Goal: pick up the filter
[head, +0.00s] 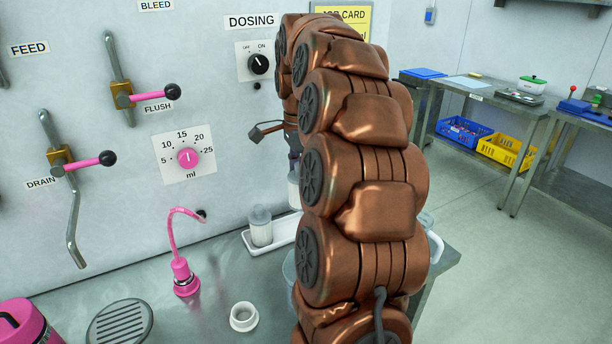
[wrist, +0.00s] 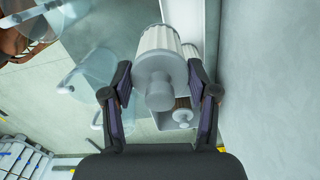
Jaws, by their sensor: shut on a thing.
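The filter (wrist: 158,42) is a whitish ribbed cylinder with a grey cap and knob. In the wrist view it sits between the two fingers of my gripper (wrist: 158,72), which are shut on it. In the head view the held filter (head: 294,191) shows as a small white cylinder beside my arm, below my gripper (head: 293,168). My arm hides part of it. I cannot tell in the head view whether its bottom touches the tray.
The wall panel has a dosing switch (head: 258,64) and a pink dial (head: 188,158). A pink spout (head: 184,276) and white ring (head: 243,317) stand in front.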

